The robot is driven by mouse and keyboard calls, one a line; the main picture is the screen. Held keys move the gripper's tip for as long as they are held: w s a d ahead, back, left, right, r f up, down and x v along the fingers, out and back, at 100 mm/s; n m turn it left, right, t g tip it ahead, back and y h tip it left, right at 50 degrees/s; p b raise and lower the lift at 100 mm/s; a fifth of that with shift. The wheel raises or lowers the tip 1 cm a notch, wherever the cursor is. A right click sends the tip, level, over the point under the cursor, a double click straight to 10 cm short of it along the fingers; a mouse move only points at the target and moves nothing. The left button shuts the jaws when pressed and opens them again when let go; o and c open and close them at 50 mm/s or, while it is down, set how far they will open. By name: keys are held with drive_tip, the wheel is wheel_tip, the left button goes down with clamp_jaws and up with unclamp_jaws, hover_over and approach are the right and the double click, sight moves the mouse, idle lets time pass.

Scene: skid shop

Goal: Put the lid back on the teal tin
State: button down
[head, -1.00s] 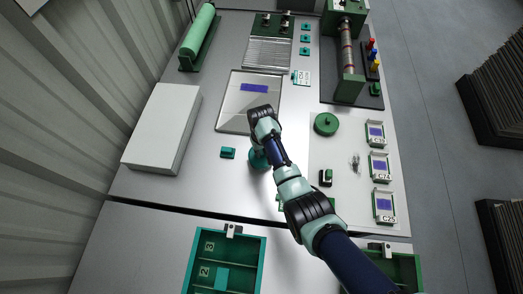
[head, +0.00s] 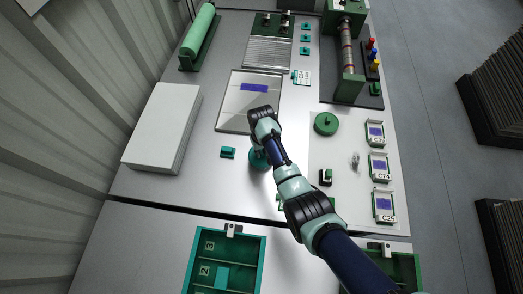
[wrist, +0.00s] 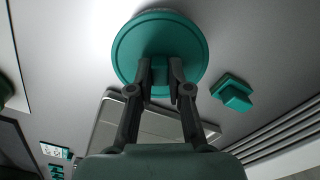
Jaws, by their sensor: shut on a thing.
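A round teal lid (wrist: 135,48) fills the top middle of the wrist view. My gripper (wrist: 160,78) is shut on its knob from above. A grey ribbed edge shows just past the lid's far rim; the tin itself is mostly hidden beneath, so I cannot tell whether the lid is fully seated. In the head view, part of the teal tin and lid (head: 257,160) shows beside my arm, which hides the rest.
A small teal block (head: 228,153) stands close by to the left. A flat silver panel (head: 232,118) lies behind. A round green knobbed piece (head: 326,124) sits on the pale mat (head: 345,140) at the right. A big white box (head: 160,130) stands at the left.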

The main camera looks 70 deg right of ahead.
idle(0.4)
drive_tip(key=c, duration=1)
unclamp_jaws()
drive_tip(key=o, duration=0.5)
drive_tip(key=shift+c, duration=0.2)
drive_tip(key=shift+r, duration=0.1)
wheel_tip(320, 180, up, 7)
drive_tip(key=p, duration=0.7)
